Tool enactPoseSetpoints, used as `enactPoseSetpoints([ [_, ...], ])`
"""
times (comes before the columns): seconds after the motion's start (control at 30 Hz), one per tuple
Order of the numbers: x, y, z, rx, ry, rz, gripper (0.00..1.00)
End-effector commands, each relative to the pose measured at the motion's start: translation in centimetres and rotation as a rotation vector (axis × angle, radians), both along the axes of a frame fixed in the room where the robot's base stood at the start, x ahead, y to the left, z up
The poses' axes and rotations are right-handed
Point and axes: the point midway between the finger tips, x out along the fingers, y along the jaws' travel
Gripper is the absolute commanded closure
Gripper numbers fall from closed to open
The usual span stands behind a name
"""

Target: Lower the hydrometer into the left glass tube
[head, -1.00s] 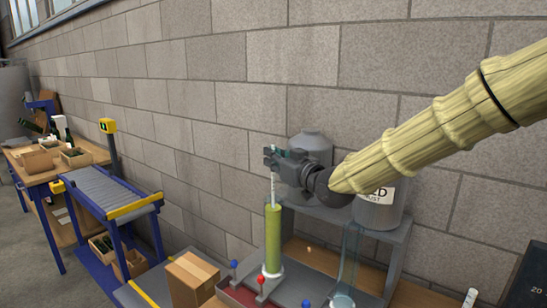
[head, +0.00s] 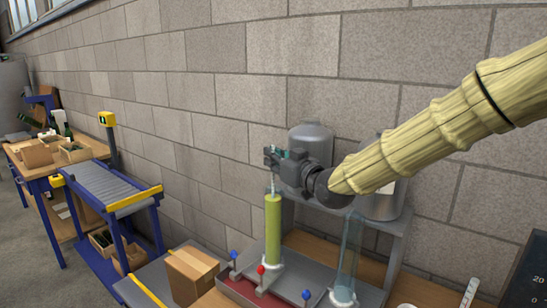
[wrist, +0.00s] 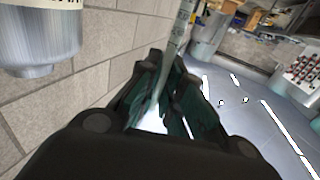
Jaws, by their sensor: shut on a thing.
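My gripper (head: 272,157) is shut on the hydrometer (head: 273,184), a thin pale upright stem. It stands above the left glass tube (head: 273,230), which is full of yellow-green liquid. The hydrometer's lower part meets the tube's mouth and seems to be inside; its lower end cannot be made out. The right glass tube (head: 350,250) is clear and looks empty. In the wrist view, the hydrometer (wrist: 183,30) runs up between the dark fingers (wrist: 160,95), slightly slanted in the picture.
A grey tray (head: 325,286) with red and blue knobs lies around the tubes' feet. A grey shelf with metal tanks (head: 311,139) stands close behind my gripper, against the block wall. A cardboard box (head: 192,272) is at the front left. A roller conveyor (head: 103,188) stands further left.

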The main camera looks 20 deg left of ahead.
Motion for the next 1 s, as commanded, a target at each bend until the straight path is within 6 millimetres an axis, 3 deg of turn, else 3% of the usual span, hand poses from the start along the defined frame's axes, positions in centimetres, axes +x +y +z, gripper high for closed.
enactPoseSetpoints([
  [0.3, 0.0, 0.0, -0.3, 0.000, 0.000, 0.000, 1.00],
  [0.33, 0.0, 0.0, -0.3, 0.000, 0.000, 0.000, 0.90],
  [0.47, 0.0, 0.0, -0.3, 0.000, 0.000, 0.000, 0.67],
  [0.8, -0.1, -0.1, -0.3, 0.000, 0.000, 0.000, 0.67],
  [1.0, -1.1, -1.6, -0.2, 0.000, 0.000, -0.001, 0.67],
])
